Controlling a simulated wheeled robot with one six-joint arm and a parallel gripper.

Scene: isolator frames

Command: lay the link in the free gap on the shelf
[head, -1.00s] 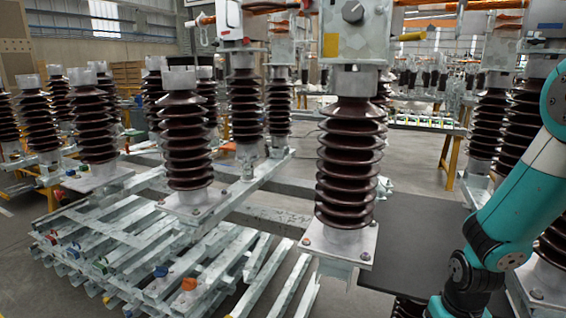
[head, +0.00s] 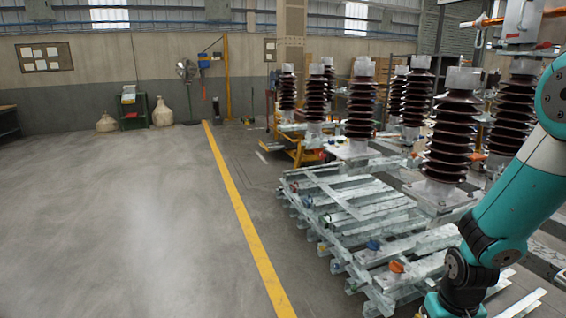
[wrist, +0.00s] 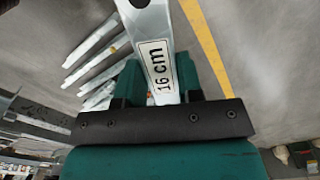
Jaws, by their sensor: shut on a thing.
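The link (wrist: 147,22) is a flat pale metal bar with a white "16 cm" label, seen in the wrist view. My gripper (wrist: 159,78) is shut on it, with a teal finger on each side of the bar near the label. The link's far end runs out of the top of the picture. In the head view my teal arm stands at the right edge, and the gripper and link are out of sight. A shelf with a free gap cannot be made out in either view.
A pallet-like stack of metal bars (head: 345,215) lies right of centre, with brown ribbed insulators (head: 458,140) behind it. Open grey floor (head: 110,220) fills the left, edged by a yellow line (head: 240,215). Vases (head: 163,112) and a green cabinet (head: 132,110) stand by the far wall.

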